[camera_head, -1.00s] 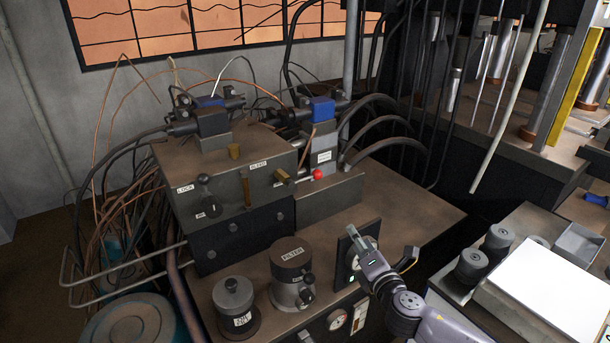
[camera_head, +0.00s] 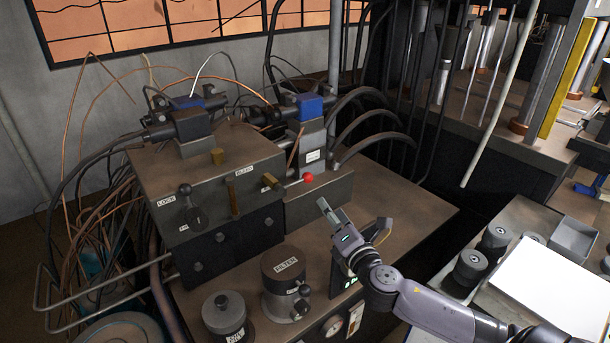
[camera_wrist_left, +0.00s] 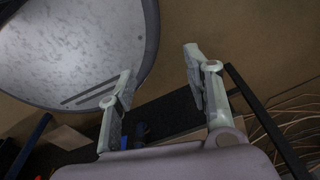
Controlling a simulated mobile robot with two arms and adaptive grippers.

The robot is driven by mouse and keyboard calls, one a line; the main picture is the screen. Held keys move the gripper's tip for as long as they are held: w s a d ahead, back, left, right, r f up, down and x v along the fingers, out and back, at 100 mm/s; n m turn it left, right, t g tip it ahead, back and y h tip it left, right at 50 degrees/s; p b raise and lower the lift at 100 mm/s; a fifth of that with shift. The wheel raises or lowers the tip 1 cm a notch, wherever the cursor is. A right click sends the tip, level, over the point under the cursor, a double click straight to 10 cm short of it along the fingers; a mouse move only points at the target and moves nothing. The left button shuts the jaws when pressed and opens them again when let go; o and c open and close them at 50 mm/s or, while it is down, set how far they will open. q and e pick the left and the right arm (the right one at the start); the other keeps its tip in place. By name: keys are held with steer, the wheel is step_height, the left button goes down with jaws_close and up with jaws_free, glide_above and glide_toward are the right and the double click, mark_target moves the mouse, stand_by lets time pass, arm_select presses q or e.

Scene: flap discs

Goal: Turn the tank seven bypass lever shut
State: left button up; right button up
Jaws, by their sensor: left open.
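No label reading tank seven bypass is legible in the head view. Several levers show: a black-knobbed one (camera_head: 190,203) by the LOCK label, a brass one (camera_head: 233,198) below the BLEED label, and a red-knobbed one (camera_head: 308,178) at the block's right end. My right gripper (camera_head: 326,206) reaches in from the right, in front of and below the red knob, apart from it in the picture. Its fingers look close together; their gap is unclear. My left gripper (camera_wrist_left: 158,88) shows only in the left wrist view, open, with nothing between its fingers.
A FILTER canister (camera_head: 286,278) and a smaller labelled canister (camera_head: 224,315) stand at the bench front. Black hoses (camera_head: 370,135) curve behind the block. The brown bench top (camera_head: 405,205) is bare to the right. A round pale disc (camera_wrist_left: 70,45) is beside the left gripper.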

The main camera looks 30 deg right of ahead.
steer(key=p, duration=0.1)
glide_toward(309, 180)
steer(key=x, duration=0.2)
steer(key=p+x, duration=0.1)
steer(key=x, duration=0.7)
steer(key=shift+w+d, duration=0.1)
steer(key=shift+w, duration=0.1)
steer(key=shift+w+f, duration=0.1)
steer(key=shift+w, duration=0.4)
arm_select(q)
steer(key=shift+s+a+r, duration=0.1)
steer(key=shift+s+r, duration=0.2)
steer(key=shift+r, duration=0.35)
steer(key=shift+s+a+r, duration=0.1)
steer(key=shift+s+r, duration=0.2)
steer(key=shift+r, duration=0.3)
arm_select(e)
steer(key=shift+d, duration=0.1)
steer(key=shift+c, duration=0.4)
arm_select(q)
steer(key=shift+s, duration=0.15)
arm_select(e)
jaws_close()
arm_select(q)
steer(key=shift+d, duration=0.1)
